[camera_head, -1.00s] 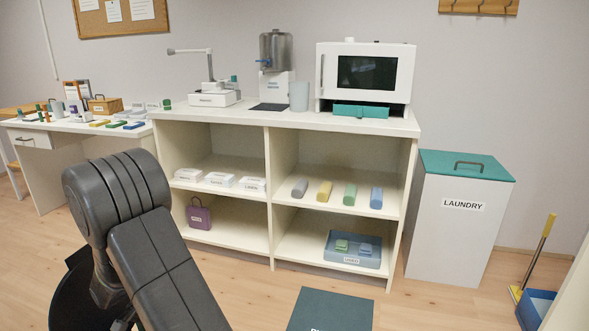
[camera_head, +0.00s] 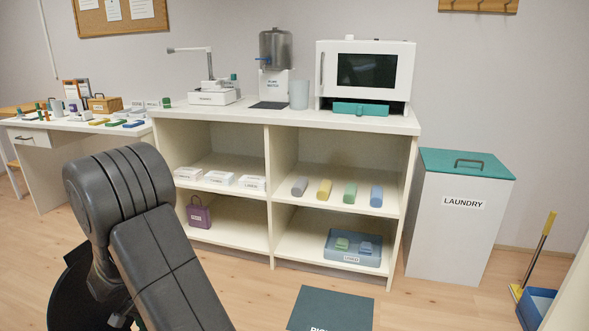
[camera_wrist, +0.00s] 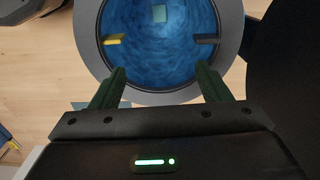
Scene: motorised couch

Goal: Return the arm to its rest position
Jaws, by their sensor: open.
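My arm's dark grey links fill the lower left of the head view, bent with the upper part folded over. My gripper (camera_wrist: 161,75) shows in the wrist view, its two dark green fingers wide apart with nothing between them. Beyond the fingers is a round, blue-lined container (camera_wrist: 160,45) with a grey rim. A yellow piece, a dark piece and a pale green square show in it; I cannot tell what they are. The gripper is not visible in the head view.
A white shelf unit (camera_head: 268,128) stands ahead, bearing a white oven-like box (camera_head: 402,65) and a metal dispenser (camera_head: 275,50). A laundry bin (camera_head: 440,235) stands to its right. A dark mat-like panel (camera_head: 340,300) is at the front. Wood floor shows between.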

